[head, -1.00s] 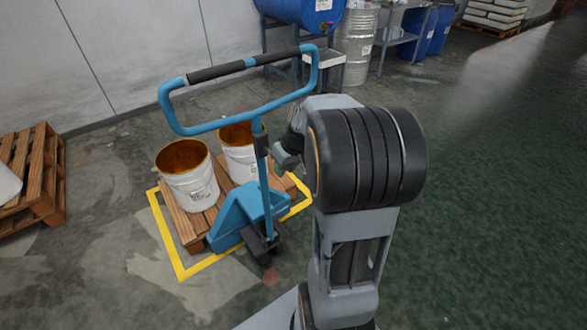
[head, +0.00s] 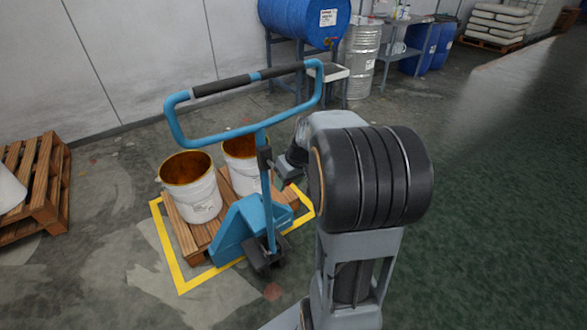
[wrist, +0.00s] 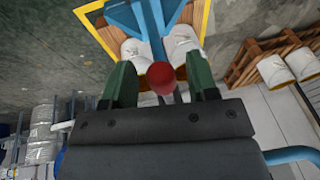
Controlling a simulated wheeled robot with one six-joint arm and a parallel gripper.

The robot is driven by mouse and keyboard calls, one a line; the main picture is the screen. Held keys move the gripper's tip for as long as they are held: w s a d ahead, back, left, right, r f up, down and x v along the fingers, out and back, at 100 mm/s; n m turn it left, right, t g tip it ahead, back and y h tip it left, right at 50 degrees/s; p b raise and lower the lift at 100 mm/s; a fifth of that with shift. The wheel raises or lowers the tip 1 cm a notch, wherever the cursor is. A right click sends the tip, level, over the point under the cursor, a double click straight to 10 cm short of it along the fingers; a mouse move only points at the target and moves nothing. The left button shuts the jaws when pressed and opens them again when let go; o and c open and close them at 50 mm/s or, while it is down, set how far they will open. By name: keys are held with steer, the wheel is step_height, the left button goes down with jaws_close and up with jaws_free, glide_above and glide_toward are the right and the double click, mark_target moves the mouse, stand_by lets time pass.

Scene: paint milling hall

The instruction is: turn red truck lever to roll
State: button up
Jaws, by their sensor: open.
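The blue pallet truck (head: 240,222) stands with its forks under a wooden pallet. Its blue loop handle (head: 218,134) with black grips rises above it. In the wrist view the red lever knob (wrist: 161,77) shows between the two green fingers of my gripper (wrist: 160,85). The fingers are open, with a gap on both sides of the knob. In the head view my arm hides the knob and most of the gripper. I cannot tell the lever's setting.
Two white buckets (head: 190,187) with brown contents stand on the pallet (head: 192,236), inside a yellow floor outline (head: 172,262). Another wooden pallet (head: 42,180) is at the left. A blue drum (head: 290,14) on a stand and a steel drum (head: 358,62) are behind. The floor at right is clear.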

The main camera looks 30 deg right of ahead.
steer(key=p+v, duration=0.1)
steer(key=v, duration=1.2)
steer(key=shift+r, duration=0.1)
steer(key=s+a+h+p, duration=0.1)
steer(key=s+a+p, duration=0.2)
steer(key=a, duration=0.5)
steer(key=s+a+f+h+p, duration=0.1)
steer(key=s+a+p, duration=0.1)
steer(key=s+a, duration=0.3)
steer(key=a, duration=0.3)
steer(key=shift+s+t+p, duration=0.3)
steer(key=shift+t+p, duration=0.1)
